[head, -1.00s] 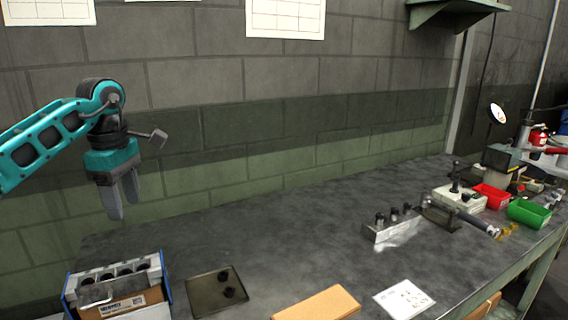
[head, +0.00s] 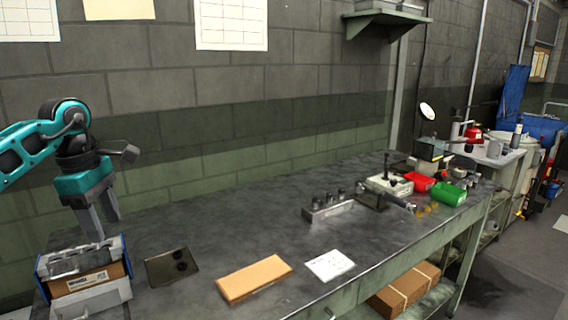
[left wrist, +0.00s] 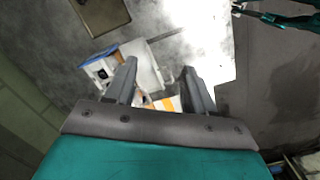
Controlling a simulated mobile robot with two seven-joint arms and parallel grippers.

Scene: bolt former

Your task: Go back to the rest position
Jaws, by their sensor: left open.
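My left gripper (head: 104,228) is at the left of the head view, pointing down above the back of the blue-sided box with a grey rack (head: 84,262). Its two grey fingers are apart, with nothing between them. In the left wrist view the open fingers (left wrist: 160,85) show above the bench, with part of a blue and white box (left wrist: 102,72) beyond them.
Free floor lies at the right.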

